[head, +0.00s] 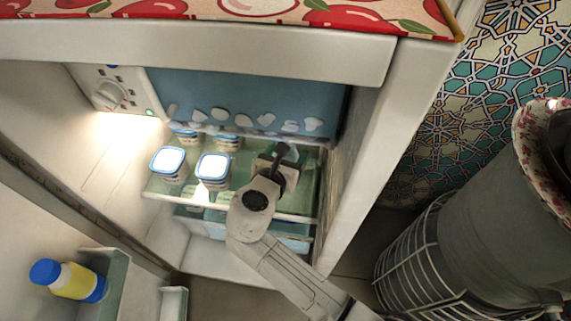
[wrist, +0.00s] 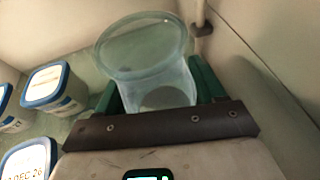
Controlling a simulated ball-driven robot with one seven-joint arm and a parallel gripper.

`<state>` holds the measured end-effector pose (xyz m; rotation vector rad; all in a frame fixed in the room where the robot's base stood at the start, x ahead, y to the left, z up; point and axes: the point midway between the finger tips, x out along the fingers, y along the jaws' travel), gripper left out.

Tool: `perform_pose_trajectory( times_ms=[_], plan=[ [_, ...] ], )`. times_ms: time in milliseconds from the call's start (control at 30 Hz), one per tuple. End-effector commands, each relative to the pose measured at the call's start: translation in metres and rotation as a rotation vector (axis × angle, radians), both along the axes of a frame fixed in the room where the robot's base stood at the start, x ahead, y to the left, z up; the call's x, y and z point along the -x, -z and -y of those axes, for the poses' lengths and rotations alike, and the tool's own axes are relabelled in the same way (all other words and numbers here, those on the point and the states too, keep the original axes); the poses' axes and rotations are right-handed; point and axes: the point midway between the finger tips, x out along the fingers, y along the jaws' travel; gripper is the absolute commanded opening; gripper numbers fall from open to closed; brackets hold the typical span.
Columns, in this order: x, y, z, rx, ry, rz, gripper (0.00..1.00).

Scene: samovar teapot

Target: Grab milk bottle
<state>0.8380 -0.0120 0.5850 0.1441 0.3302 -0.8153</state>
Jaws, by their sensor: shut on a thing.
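My gripper (wrist: 156,92) is shut on a clear, see-through container, which I take for the milk bottle (wrist: 150,50), in the wrist view. Its wide round end faces up the picture, and its sides lie between the two green fingers. In the head view my gripper (head: 278,172) is inside the open fridge, at the right of the glass shelf (head: 240,202). I cannot make out the bottle there; my arm and gripper hide that spot. I cannot tell whether the bottle still touches the shelf.
Blue-rimmed tubs (head: 213,168) stand on the shelf left of my gripper; some show in the wrist view (wrist: 55,88). The fridge side wall (head: 340,160) is close on the right. A yellow bottle with blue cap (head: 72,280) is in the door rack. A wire basket (head: 420,255) stands outside.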

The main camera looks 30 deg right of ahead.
Motion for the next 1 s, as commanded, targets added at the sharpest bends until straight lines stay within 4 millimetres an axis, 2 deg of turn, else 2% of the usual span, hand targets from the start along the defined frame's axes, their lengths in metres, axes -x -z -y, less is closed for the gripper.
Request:
perform_pose_trajectory(
  times_ms=[67,400,767,1000],
  plan=[
    [0.0,0.0,0.0,0.0,0.0,0.0,0.57],
    [0.0,0.0,0.0,0.0,0.0,0.0,0.24],
    [0.0,-0.002,0.0,0.0,0.0,0.001,0.23],
    [0.0,-0.013,0.0,0.001,0.0,0.002,0.23]
  ],
)
